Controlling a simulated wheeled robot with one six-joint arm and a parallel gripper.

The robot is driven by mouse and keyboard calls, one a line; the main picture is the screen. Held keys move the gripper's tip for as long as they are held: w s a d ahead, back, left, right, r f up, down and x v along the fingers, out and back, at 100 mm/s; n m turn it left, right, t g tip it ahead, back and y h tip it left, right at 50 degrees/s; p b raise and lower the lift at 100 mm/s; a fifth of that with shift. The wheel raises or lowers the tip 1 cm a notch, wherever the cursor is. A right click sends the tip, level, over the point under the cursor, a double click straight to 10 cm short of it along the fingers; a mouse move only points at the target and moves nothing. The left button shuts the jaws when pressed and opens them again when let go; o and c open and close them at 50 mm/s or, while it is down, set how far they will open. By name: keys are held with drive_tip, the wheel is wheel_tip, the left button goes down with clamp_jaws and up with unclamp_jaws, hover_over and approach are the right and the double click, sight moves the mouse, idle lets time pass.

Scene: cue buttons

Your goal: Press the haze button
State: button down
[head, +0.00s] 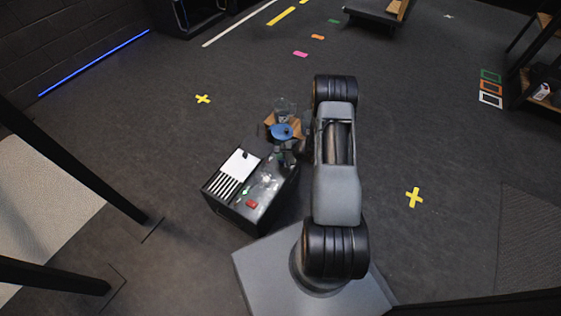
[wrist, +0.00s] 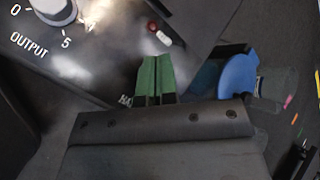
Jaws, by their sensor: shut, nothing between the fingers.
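The black machine box (head: 226,212) stands left of my arm in the head view. Its dark top panel (wrist: 110,55) fills the upper left of the wrist view. No button shows clearly there; the fingers and gripper body cover that spot. I cannot tell whether the tips touch the panel. My gripper also shows in the head view (head: 280,157), small and unclear.
A pale knob (wrist: 55,10) marked OUTPUT and a small red and white part (wrist: 159,33) are on the panel. A blue round thing (wrist: 238,77) is beyond the panel's right edge; it also shows in the head view (head: 281,131).

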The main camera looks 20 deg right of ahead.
sight(281, 161)
drive_tip(key=shift+f, duration=0.15)
drive_tip(key=shift+w+f+b, duration=0.1)
drive_tip(key=shift+f+b, duration=0.2)
drive_tip(key=shift+b, duration=0.3)
drive_tip(key=shift+f+b, duration=0.45)
drive_tip(key=shift+b, duration=0.1)
idle(0.5)
drive_tip(key=shift+r, duration=0.15)
idle(0.3)
drive_tip(key=shift+r+p, duration=0.45)
drive_tip(key=shift+r, duration=0.3)
drive_tip(key=shift+r, duration=0.1)
drive_tip(key=shift+r+p, duration=1.5)
drive_tip(key=shift+r, duration=0.9)
